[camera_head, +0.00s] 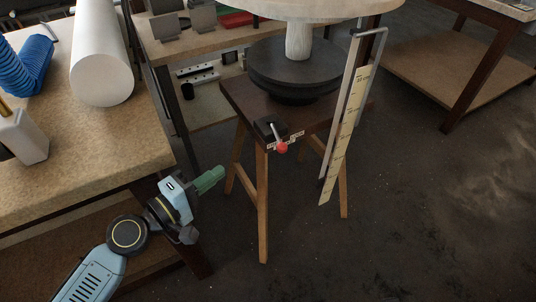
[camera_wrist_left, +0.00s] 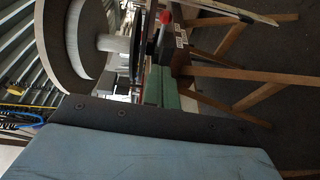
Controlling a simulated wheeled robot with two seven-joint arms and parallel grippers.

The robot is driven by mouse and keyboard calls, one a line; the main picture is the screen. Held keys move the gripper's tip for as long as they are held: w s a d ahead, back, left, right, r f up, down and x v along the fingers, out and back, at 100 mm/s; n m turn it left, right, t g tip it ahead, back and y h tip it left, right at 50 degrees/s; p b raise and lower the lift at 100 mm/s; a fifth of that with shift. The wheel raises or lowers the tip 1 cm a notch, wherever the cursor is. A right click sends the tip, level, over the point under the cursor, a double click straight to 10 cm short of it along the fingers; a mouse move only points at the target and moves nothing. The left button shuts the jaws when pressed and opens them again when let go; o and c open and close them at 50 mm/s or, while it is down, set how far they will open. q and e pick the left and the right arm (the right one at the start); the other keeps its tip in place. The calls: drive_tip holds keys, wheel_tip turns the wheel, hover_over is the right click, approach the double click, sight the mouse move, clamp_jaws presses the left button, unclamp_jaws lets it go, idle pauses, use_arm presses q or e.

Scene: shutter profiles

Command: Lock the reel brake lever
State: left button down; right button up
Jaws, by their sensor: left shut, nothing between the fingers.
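The reel brake lever (camera_head: 279,138) is a short dark lever with a red ball knob. It sits on a black block at the front edge of the dark wooden stand, beside a small printed label. In the left wrist view the red knob (camera_wrist_left: 166,17) shows just beyond the fingertips, near the top. My left gripper (camera_head: 218,173) has green fingers, is shut and empty, and points right toward the stand. In the head view it is left of and below the lever, apart from it. My right gripper is in neither view.
The reel (camera_head: 297,68) stands on the wooden stand (camera_head: 245,105). A measuring rule (camera_head: 345,130) hangs at the stand's right side. A workbench (camera_head: 115,140) with a white roll (camera_head: 100,60) and blue hose (camera_head: 25,65) is at left. The floor at right is clear.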

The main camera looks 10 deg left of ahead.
use_arm(q)
drive_tip(key=p, duration=0.1)
approach(276, 134)
drive_tip(key=w, duration=0.1)
drive_tip(key=d, duration=0.2)
drive_tip(key=w+d+f, duration=0.1)
drive_tip(key=shift+d, duration=0.4)
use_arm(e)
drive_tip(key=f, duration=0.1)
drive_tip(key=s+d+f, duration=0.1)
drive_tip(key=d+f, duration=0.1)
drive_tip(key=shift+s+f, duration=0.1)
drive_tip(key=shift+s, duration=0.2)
use_arm(q)
drive_tip(key=shift+s+d+r+p, duration=0.1)
drive_tip(key=shift+p, duration=0.2)
